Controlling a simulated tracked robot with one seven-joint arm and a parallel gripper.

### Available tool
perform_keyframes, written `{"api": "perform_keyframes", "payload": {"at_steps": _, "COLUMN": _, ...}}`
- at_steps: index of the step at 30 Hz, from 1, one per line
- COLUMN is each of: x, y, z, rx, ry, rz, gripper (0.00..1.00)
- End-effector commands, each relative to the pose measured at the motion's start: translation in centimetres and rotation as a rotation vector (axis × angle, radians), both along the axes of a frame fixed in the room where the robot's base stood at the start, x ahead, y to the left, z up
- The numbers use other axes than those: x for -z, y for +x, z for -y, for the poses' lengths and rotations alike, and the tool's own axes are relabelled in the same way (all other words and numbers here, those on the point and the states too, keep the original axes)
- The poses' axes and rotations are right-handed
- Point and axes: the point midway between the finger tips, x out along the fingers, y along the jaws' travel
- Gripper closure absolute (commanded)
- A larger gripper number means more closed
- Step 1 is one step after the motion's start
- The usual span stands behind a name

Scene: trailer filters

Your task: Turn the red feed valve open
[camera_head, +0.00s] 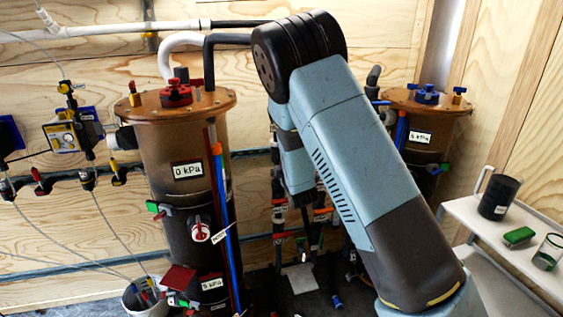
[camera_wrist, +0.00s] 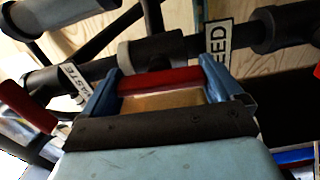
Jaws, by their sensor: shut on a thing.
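In the wrist view, the red feed valve handle (camera_wrist: 160,80) lies crosswise between the two blue fingers of my gripper (camera_wrist: 163,70). The fingers are shut on its two ends. The handle sits in front of a dark pipe (camera_wrist: 190,46) and runs roughly along it. A tag reading FEED (camera_wrist: 218,48) hangs just right of the handle. In the head view, my arm covers the front of the gripper, and I cannot make out the feed valve there.
A second red handle (camera_wrist: 25,106) with a WASTE tag (camera_wrist: 75,86) is close on the left in the wrist view. In the head view, a tall brown filter tank (camera_head: 155,150) stands left of my arm, and a white shelf (camera_head: 470,218) stands right.

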Motion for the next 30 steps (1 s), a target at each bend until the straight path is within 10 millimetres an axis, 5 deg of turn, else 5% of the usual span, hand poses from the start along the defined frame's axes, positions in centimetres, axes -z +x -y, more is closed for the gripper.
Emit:
{"api": "perform_keyframes", "payload": {"at_steps": 22, "x": 0.65, "y": -0.39, "z": -0.48, "rx": -0.011, "ry": -0.087, "rz": 0.011, "gripper": 0.37}}
{"api": "perform_keyframes", "payload": {"at_steps": 23, "x": 0.65, "y": -0.39, "z": -0.48, "rx": -0.011, "ry": -0.087, "rz": 0.011, "gripper": 0.04}}
{"api": "perform_keyframes", "payload": {"at_steps": 30, "x": 0.54, "y": -0.43, "z": -0.51, "rx": -0.011, "ry": -0.086, "rz": 0.013, "gripper": 0.00}}
